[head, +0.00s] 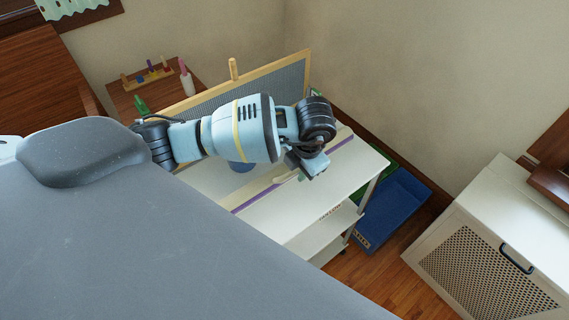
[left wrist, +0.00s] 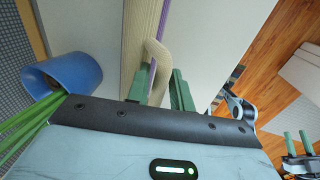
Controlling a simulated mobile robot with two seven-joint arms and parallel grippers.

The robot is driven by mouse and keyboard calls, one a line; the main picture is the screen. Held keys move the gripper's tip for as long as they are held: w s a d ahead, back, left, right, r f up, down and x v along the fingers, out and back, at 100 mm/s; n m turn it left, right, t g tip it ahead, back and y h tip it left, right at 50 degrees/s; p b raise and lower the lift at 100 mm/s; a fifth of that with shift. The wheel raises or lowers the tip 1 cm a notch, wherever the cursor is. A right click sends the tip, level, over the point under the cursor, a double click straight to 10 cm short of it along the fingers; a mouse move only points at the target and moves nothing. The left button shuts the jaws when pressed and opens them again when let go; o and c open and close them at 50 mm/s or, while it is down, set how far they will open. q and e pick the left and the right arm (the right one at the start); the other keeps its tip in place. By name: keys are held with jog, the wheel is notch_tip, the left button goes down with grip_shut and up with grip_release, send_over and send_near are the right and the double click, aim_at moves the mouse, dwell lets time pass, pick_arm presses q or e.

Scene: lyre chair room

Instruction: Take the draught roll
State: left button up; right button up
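The draught roll (head: 262,192) is a long cream roll with a purple stripe, lying across the white cart top; my left arm hides its middle in the head view. In the left wrist view the roll (left wrist: 136,40) runs up the picture, with a cream strap loop (left wrist: 157,50) at its side. My left gripper (head: 304,174) is low over the cart. Its green fingers (left wrist: 164,92) stand apart on either side of the loop; the loop's lower end is partly hidden. My right gripper (left wrist: 298,142) shows at lower right in the left wrist view, fingers apart and empty.
The white cart (head: 290,215) has lower shelves. A framed grey board (head: 292,80) stands along its back, and a blue cup (left wrist: 65,78) is beside the roll. A blue crate (head: 390,210) is on the floor, and a white cabinet (head: 500,245) stands at right.

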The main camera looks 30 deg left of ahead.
pick_arm(q)
grip_shut()
jog(key=shift+r, duration=0.15)
